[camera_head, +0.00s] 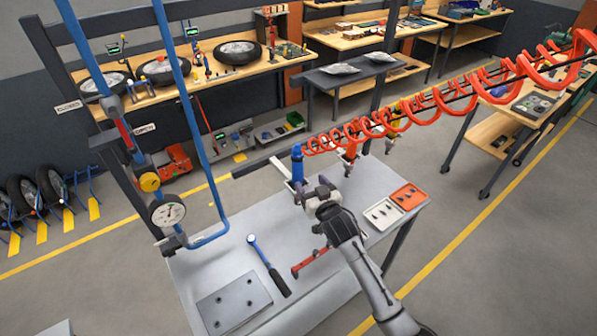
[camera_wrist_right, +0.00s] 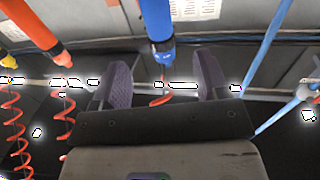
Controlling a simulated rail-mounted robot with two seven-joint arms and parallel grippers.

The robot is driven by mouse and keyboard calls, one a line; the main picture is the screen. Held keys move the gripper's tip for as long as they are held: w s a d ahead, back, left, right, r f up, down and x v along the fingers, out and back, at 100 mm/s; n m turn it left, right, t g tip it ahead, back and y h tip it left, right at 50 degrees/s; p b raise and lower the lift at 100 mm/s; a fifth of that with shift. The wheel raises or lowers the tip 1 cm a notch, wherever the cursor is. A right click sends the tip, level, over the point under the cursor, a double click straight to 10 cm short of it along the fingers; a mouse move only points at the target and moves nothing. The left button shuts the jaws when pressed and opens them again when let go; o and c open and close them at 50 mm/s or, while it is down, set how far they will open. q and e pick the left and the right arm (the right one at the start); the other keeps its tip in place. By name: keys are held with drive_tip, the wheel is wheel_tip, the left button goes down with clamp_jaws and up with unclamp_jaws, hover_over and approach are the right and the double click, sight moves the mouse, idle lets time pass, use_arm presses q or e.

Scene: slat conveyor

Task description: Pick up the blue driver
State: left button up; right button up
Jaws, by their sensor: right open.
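The blue driver (camera_head: 297,165) hangs upright over the far edge of the grey workbench in the head view. It also shows in the wrist view (camera_wrist_right: 157,22), lined up between my two fingers. My right gripper (camera_head: 312,187) is open and empty, close beside the driver's lower part. In the wrist view, the right gripper (camera_wrist_right: 163,80) has its fingers apart, with a gap on both sides of the driver. I cannot tell whether the driver is inside the jaws or just beyond them. My left gripper is not in view.
Other drivers, one yellow (camera_wrist_right: 12,42) and one red (camera_wrist_right: 50,35), hang beside the blue one. Orange coiled hoses (camera_head: 425,104) run to the right. The workbench (camera_head: 205,262) carries a torque wrench (camera_head: 268,264), a red tool (camera_head: 311,261) and an orange-and-white tray (camera_head: 384,215).

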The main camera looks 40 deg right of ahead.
sight(300, 168)
drive_tip(key=x, duration=0.4)
drive_tip(key=shift+w+d, duration=0.15)
drive_tip(key=shift+w, duration=0.1)
drive_tip(key=shift+p+x, duration=0.5)
drive_tip(key=shift+x, duration=0.3)
drive_tip(key=x, duration=0.2)
drive_tip(key=shift+w+d+f+p, duration=0.15)
drive_tip(key=shift+w+f+p, duration=0.15)
drive_tip(key=shift+w, duration=0.1)
drive_tip(key=shift+w+d, duration=0.15)
drive_tip(key=shift+w, duration=0.5)
drive_tip(key=shift+f, duration=0.1)
drive_tip(key=c, duration=1.2)
drive_tip(key=shift+c, duration=0.2)
drive_tip(key=shift+r, duration=0.2)
